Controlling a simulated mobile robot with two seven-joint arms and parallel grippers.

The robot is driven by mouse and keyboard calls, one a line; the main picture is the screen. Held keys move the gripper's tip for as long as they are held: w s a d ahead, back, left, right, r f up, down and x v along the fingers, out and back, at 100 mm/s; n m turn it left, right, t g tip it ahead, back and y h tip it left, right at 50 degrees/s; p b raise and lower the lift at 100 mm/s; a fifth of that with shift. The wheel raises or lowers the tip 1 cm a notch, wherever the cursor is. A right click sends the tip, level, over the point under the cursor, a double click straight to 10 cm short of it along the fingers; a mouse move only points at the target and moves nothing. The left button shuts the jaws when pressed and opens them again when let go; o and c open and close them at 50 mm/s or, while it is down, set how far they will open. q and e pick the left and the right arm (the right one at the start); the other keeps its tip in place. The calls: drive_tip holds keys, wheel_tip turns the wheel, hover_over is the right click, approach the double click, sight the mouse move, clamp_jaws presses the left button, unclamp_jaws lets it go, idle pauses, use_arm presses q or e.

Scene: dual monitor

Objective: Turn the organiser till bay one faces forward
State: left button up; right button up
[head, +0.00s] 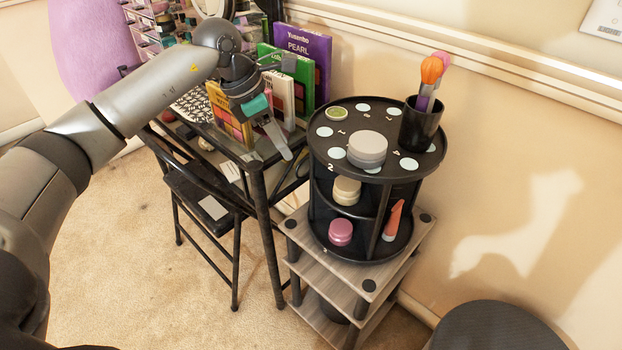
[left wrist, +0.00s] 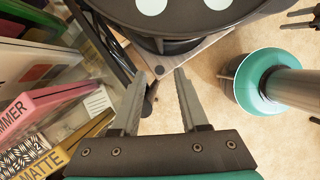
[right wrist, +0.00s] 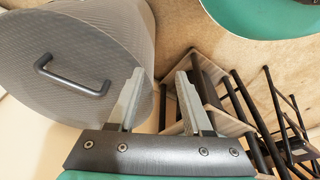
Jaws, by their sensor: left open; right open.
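The organiser (head: 318,155) is a black round carousel with two tiers, on a small wooden shelf stand. Its top has pale discs and small white numerals; a 2 is on the near left rim side. A grey jar (head: 367,148) and a black cup with brushes (head: 420,125) stand on top. A beige jar, a pink jar (head: 340,232) and an orange tube (head: 394,220) sit inside. My left gripper (head: 284,150) is open and empty, left of the organiser and apart from it; the organiser's edge shows in the left wrist view (left wrist: 190,22). My right gripper (right wrist: 160,78) is open and empty.
A desk at the left holds upright palettes, including a purple one (head: 304,50), close to my left gripper. A black folding chair (head: 205,190) stands below. The shelf stand (head: 345,268) has open tiers. A grey bin with a handle (right wrist: 105,50) is beside my right gripper.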

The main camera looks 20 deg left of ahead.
use_arm(q)
drive_tip(key=b+x, duration=0.5)
drive_tip(key=x, duration=0.9)
use_arm(e)
wheel_tip(320, 180, up, 11)
drive_tip(key=w+t, duration=0.2)
drive_tip(key=shift+w+a+t, duration=0.3)
drive_tip(key=shift+a, duration=0.1)
use_arm(q)
drive_tip(key=shift+d, duration=0.1)
clamp_jaws()
use_arm(e)
drive_tip(key=shift+f, duration=0.1)
